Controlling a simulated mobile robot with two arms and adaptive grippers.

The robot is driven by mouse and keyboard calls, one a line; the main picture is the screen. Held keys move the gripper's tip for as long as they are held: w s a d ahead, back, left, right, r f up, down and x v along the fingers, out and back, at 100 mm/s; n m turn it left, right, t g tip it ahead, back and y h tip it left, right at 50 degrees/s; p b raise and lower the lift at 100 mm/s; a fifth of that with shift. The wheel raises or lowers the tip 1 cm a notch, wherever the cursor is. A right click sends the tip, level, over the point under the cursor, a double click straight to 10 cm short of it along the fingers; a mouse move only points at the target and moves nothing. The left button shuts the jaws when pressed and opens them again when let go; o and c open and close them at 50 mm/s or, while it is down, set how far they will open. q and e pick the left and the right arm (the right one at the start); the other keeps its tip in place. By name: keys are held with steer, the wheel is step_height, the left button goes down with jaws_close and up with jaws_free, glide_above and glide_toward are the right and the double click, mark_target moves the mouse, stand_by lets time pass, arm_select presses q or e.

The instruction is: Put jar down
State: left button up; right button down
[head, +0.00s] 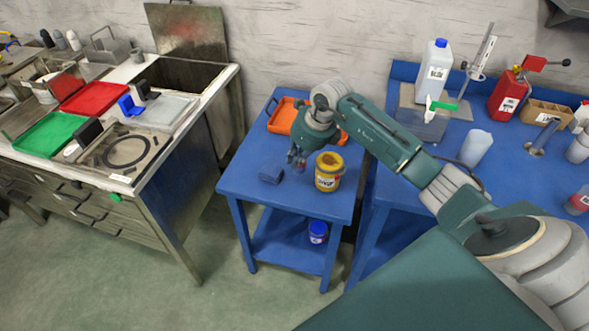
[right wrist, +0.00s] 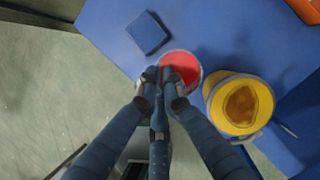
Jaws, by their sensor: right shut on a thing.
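My right gripper (head: 296,160) reaches down over the top of the blue cart (head: 240,188). In the right wrist view its fingers (right wrist: 160,76) are shut at the near rim of a small jar with a red top or contents (right wrist: 183,66). In the head view this jar is hardly told apart from the fingers. A yellow jar (head: 329,172) with a white label stands upright on the cart, right beside the gripper; it also shows in the right wrist view (right wrist: 240,104). Whether the held jar touches the cart top is not clear. My left gripper is out of view.
A small dark blue block (head: 271,175) lies on the cart, left of the gripper. An orange tray (head: 282,117) lies at the cart's back. A blue jar (head: 318,232) stands on the lower shelf. A blue table (head: 500,165) with bottles stands close on the right.

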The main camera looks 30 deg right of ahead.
mark_target(296, 170)
step_height(296, 170, down, 5)
steer(key=shift+f+p, duration=0.15)
steer(key=shift+p, duration=0.15)
steer(key=shift+f, duration=0.15)
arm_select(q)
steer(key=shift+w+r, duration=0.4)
arm_select(e)
steer(key=shift+f, duration=0.1)
steer(key=shift+f, duration=0.1)
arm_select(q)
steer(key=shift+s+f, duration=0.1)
arm_select(e)
steer(key=c, duration=1.9)
jaws_free()
steer(key=shift+r, duration=0.2)
